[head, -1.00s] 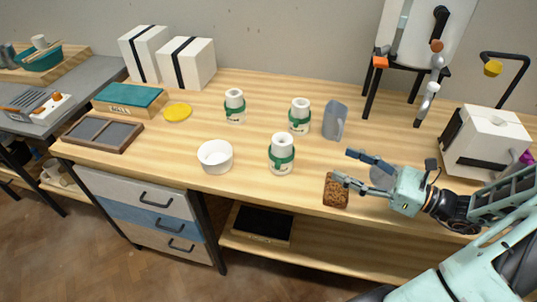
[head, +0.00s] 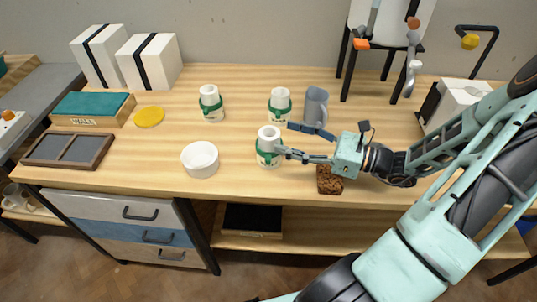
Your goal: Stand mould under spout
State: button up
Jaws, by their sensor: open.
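Three white moulds with green bands stand upright on the wooden bench: a front one (head: 268,148), a back left one (head: 210,104) and a back right one (head: 280,104). My gripper (head: 285,139) is open, fingers pointing left, just right of the front mould. The lower fingertip overlaps that mould's right edge in the picture; I cannot tell whether it touches. The upper finger is behind and to the right of it. At the back right, a white tank (head: 393,18) stands on a black stand, with an orange-brown fitting and a grey hanging piece at its front; which part is the spout is unclear.
A grey jug (head: 316,107) stands behind my gripper, and a brown textured block (head: 329,181) lies below it near the front edge. A white bowl (head: 200,160) is to the left. A white box-like device (head: 455,103) is at the right. The bench between bowl and yellow disc (head: 149,117) is clear.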

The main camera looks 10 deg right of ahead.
aim_at(269, 136)
jog(key=x, duration=0.5)
jog(key=shift+s+a, duration=0.15)
jog(key=shift+a, duration=0.4)
jog(key=shift+c, duration=0.2)
jog(key=shift+r, duration=0.1)
grip_shut()
